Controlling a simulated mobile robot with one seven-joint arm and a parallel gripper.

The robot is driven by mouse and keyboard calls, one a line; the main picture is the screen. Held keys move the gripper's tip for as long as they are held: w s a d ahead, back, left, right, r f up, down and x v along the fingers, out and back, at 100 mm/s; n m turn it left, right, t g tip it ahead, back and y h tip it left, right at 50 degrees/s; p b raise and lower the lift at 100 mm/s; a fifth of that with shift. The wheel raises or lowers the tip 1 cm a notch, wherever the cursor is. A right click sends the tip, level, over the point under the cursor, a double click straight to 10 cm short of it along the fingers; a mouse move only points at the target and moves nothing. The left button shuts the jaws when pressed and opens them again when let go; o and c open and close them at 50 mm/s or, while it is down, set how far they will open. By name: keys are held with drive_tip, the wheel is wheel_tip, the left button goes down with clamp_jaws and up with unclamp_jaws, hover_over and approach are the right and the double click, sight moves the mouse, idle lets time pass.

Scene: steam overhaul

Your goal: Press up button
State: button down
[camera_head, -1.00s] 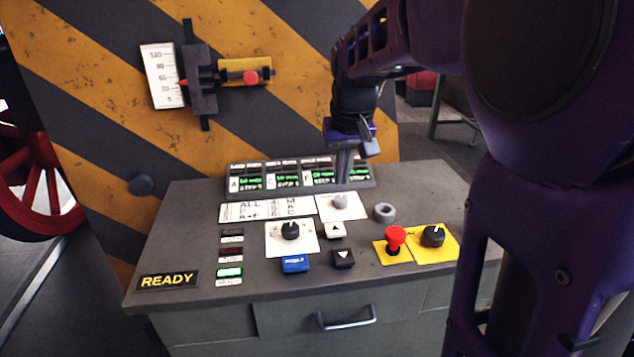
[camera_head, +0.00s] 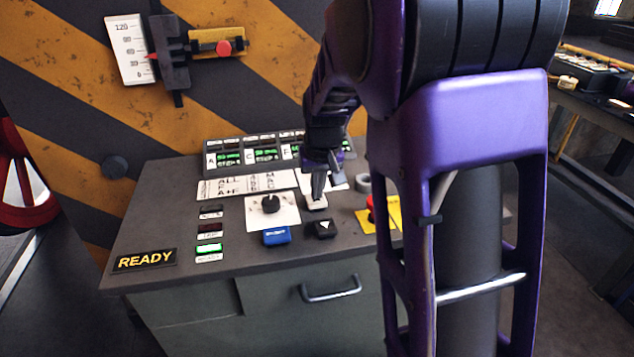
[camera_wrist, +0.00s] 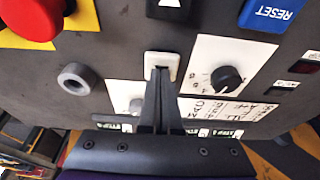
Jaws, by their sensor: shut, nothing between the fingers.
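The up button is a white square button (camera_head: 318,206) on the console top, just behind the black down button (camera_head: 324,228). In the wrist view the white button (camera_wrist: 160,62) lies right at the fingertips, and the black button with its arrow (camera_wrist: 168,6) is at the top edge. My gripper (camera_head: 316,196) is shut and empty, pointing down over the white button. In the wrist view the closed fingertips (camera_wrist: 159,74) overlap the white button's edge and hide its arrow. I cannot tell whether it is pressed in.
The blue reset button (camera_head: 276,236) and a black knob (camera_head: 271,204) stand left of the fingers. A grey ring (camera_wrist: 76,79) and a red mushroom button (camera_wrist: 32,16) are on the other side. The READY sign (camera_head: 145,260) is at the front left.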

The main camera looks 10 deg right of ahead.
drive_tip(key=shift+f+b, duration=0.65)
drive_tip(key=shift+f, duration=0.3)
drive_tip(key=shift+s+f, duration=0.25)
drive_tip(key=shift+f, duration=0.1)
drive_tip(key=r+p, duration=0.2)
drive_tip(key=r, duration=0.1)
drive_tip(key=r+p, duration=0.1)
drive_tip(key=shift+w+r, duration=0.25)
drive_tip(key=shift+r, duration=0.1)
drive_tip(key=p+v, duration=0.1)
drive_tip(key=v, duration=0.9)
drive_tip(key=shift+r+p, duration=0.25)
drive_tip(key=shift+p, duration=0.1)
drive_tip(key=shift+w, duration=0.1)
idle(3.9)
